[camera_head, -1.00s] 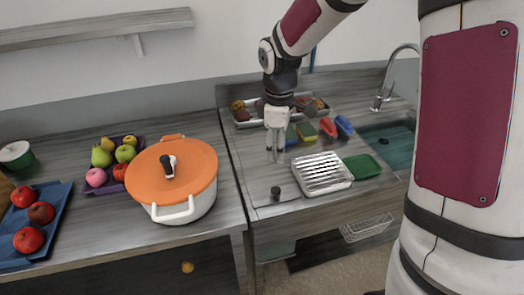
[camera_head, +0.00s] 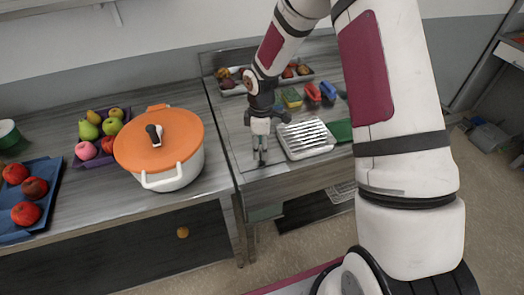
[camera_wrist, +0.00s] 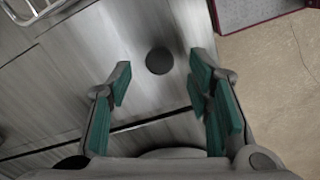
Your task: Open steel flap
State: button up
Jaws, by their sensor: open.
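The steel flap (camera_head: 238,135) is a grey metal panel lying flat in the worktop, left of the white dish tray. It also fills much of the wrist view (camera_wrist: 80,75), where a dark seam crosses it. A round dark knob (camera_wrist: 159,61) stands on the panel. My gripper (camera_head: 259,158) points down over the panel near its front edge and hides the knob in the head view. In the wrist view my gripper (camera_wrist: 162,73) is open and empty, its green-padded fingers apart to either side of the knob. I cannot tell the height between fingertips and knob.
The white ribbed tray (camera_head: 306,139) stands just right of my gripper. Sponges and brushes (camera_head: 312,93) and a tray of food (camera_head: 232,87) lie behind. An orange-lidded pot (camera_head: 165,145) stands on the left counter. Floor shows beyond the worktop's front edge.

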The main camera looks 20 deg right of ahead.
jog(key=shift+f, duration=1.35)
jog(key=shift+c, duration=0.2)
grip_shut()
jog(key=shift+w+r, duration=0.1)
